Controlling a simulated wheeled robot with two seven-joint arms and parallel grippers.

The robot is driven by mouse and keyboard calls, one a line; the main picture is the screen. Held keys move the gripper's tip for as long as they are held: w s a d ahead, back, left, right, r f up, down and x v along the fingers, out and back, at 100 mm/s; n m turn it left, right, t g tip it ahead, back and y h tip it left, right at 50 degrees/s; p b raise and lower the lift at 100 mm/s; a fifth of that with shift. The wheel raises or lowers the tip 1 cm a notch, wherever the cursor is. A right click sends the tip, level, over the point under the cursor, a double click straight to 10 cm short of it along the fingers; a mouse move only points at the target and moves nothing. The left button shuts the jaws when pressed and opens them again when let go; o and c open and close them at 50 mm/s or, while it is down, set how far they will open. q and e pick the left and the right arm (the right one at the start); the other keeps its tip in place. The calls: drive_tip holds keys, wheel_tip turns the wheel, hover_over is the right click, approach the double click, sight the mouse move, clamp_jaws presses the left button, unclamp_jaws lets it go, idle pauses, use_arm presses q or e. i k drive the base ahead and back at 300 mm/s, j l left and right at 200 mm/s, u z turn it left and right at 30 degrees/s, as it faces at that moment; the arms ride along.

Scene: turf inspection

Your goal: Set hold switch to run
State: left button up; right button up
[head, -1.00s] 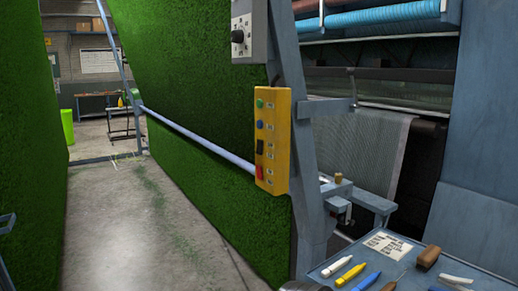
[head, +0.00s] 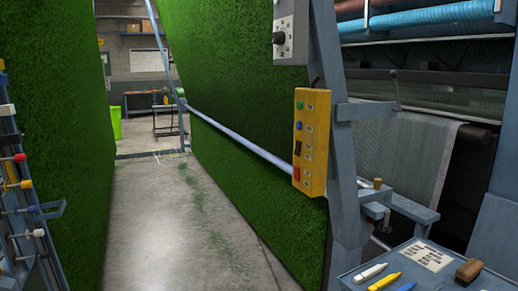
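A yellow control box (head: 318,150) hangs on a grey post right of centre. From top to bottom it carries a green button (head: 300,105), a blue button (head: 299,126), a black switch (head: 298,148) and a red button or switch (head: 296,173). Small labels sit beside them, too small to read. Above it is a grey panel (head: 294,22) with a black rotary knob (head: 279,38), cut off by the top edge. I cannot tell which control is the hold switch or how it is set. Neither gripper is in view.
Green turf walls (head: 60,130) flank a clear concrete aisle (head: 170,230). A blue-grey rail (head: 235,138) crosses the right turf to the post. A rack with coloured ends (head: 22,205) stands at the left edge. A tool tray (head: 352,279) with markers is at the lower right.

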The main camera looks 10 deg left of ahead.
sight(297, 170)
drive_tip(key=i+l, duration=0.2)
drive_tip(key=i, duration=0.2)
drive_tip(key=i+l, duration=0.2)
drive_tip(key=i, duration=0.2)
